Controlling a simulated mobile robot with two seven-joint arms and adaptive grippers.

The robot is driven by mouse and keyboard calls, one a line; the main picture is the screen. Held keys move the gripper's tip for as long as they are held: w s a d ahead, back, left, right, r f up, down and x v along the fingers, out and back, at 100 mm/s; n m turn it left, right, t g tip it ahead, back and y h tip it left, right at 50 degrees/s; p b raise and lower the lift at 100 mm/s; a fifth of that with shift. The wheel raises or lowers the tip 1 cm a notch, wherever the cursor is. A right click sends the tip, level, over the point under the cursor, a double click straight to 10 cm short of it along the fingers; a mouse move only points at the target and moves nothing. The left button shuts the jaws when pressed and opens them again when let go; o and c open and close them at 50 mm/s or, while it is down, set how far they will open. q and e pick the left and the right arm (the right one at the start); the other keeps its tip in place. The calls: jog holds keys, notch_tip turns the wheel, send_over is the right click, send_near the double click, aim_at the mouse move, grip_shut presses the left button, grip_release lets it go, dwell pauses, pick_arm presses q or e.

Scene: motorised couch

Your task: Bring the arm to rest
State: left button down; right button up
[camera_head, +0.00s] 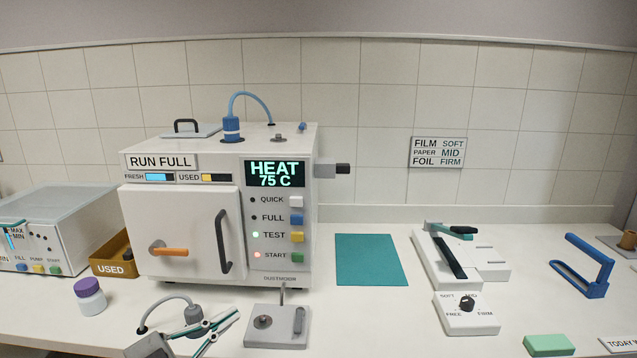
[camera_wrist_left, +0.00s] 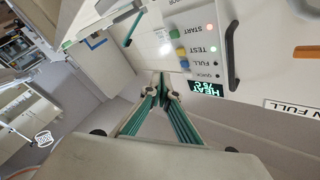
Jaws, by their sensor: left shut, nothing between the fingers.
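My left gripper (camera_head: 225,328) is low in the head view, in front of the white machine and near the front of the counter. Its teal-edged fingers are shut with nothing between them; they also show in the left wrist view (camera_wrist_left: 161,80). The white machine (camera_head: 134,240) carries a "RUN FULL" sign, and its display (camera_head: 275,174) reads "HEAT 75 C". Its front door (camera_head: 190,212), with an orange-handled latch (camera_head: 170,250), looks closed. The lamps at TEST and START are lit green and red. My right gripper is not in view.
A grey block with a lever (camera_head: 277,335) stands just right of my left gripper. A purple-capped jar (camera_head: 90,295) stands to its left. A teal mat (camera_head: 370,260) lies bare on the counter. A sealer (camera_head: 445,260) and a dial box (camera_head: 466,316) stand further right.

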pick_arm(q)
jog(key=s+f+n+y, duration=0.3)
jog(key=f+n+y, duration=0.1)
jog(key=f, duration=0.6)
jog(key=s+f+n+y, duration=0.3)
jog(key=s+f+n, duration=0.1)
jog(key=f, duration=0.6)
jog(key=s+a+f+n+g+y, duration=0.2)
jog(key=s+f+n+y, duration=0.2)
jog(key=s+f, duration=0.8)
jog(key=shift+s+a+f+g, duration=0.2)
jog(key=shift+f+g, duration=0.2)
jog(key=shift+f, duration=0.55)
